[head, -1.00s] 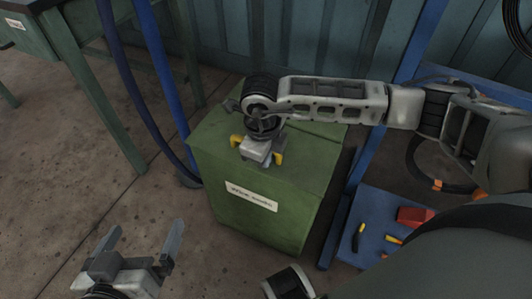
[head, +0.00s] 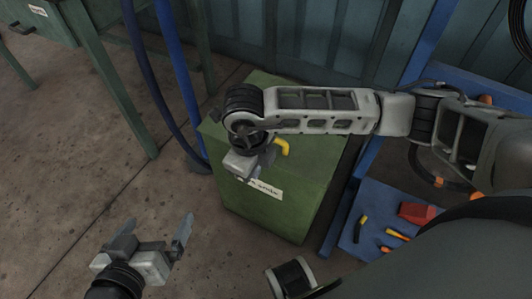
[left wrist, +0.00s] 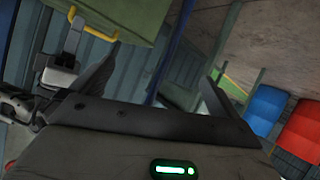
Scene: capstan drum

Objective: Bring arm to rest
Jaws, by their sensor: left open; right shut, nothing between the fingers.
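My right arm reaches in from the right in the head view, and its gripper (head: 243,168) points down above the front left edge of a green box (head: 285,215). Its fingers are hardly visible and it holds nothing that I can see. A yellow handle (head: 282,146) on the box lid is partly hidden behind that gripper; it also shows in the left wrist view (left wrist: 101,27). My left gripper (head: 160,220) is open and empty, over bare floor to the left of the box. Its two spread fingers also show in the left wrist view (left wrist: 158,85).
A blue board (head: 375,210) with a red block (head: 417,213) and small tools lies right of the green box. A green table (head: 95,65) stands at the upper left. A blue post (head: 180,85) and dark hose stand behind. The floor at left is clear.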

